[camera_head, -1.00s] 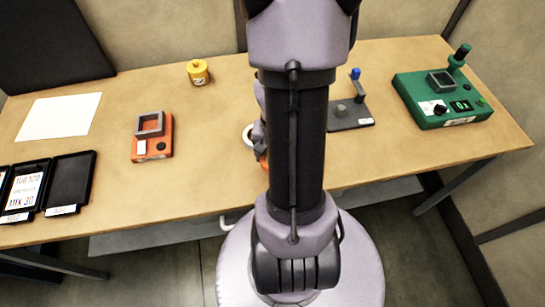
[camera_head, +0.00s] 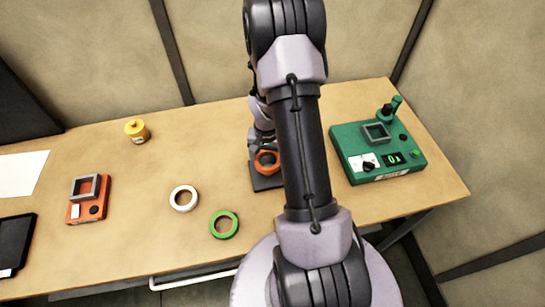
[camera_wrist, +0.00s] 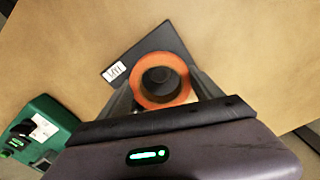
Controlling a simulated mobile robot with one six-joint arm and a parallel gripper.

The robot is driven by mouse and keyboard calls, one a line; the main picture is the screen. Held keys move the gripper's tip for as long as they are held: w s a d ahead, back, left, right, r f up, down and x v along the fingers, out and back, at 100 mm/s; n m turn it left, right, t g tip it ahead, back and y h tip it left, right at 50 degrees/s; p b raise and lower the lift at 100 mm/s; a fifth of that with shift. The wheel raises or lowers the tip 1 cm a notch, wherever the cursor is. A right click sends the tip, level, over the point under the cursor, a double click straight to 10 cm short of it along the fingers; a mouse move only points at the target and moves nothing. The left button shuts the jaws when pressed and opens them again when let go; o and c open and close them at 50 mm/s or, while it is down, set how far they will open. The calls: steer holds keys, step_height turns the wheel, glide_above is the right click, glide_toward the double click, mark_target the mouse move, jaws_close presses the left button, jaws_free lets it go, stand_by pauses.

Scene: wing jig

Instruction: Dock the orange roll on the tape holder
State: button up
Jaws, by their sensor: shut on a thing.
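The orange roll (camera_head: 267,161) is gripped by my gripper (camera_wrist: 161,92), whose fingers are shut on its two sides. In the wrist view the orange roll (camera_wrist: 137,84) appears over the dark hub of the tape holder (camera_wrist: 158,80), which shows through its hole. The black base of the tape holder (camera_head: 262,183) shows below the roll in the head view. I cannot tell whether the roll is above the hub or down around it. My arm hides part of the holder in the head view.
A white roll (camera_head: 184,199) and a green roll (camera_head: 224,224) lie on the table left of my arm. A green device (camera_head: 350,150) stands right of the holder. An orange device (camera_head: 101,209) and a yellow container (camera_head: 137,131) are further left.

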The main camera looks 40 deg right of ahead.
step_height(320, 180, down, 4)
steer(key=shift+f+b, duration=0.15)
steer(key=shift+b, duration=0.95)
steer(key=shift+d, duration=0.1)
steer(key=shift+b, duration=0.3)
steer(key=shift+f+b, duration=0.6)
steer(key=o, duration=1.1)
steer(key=shift+r, duration=0.1)
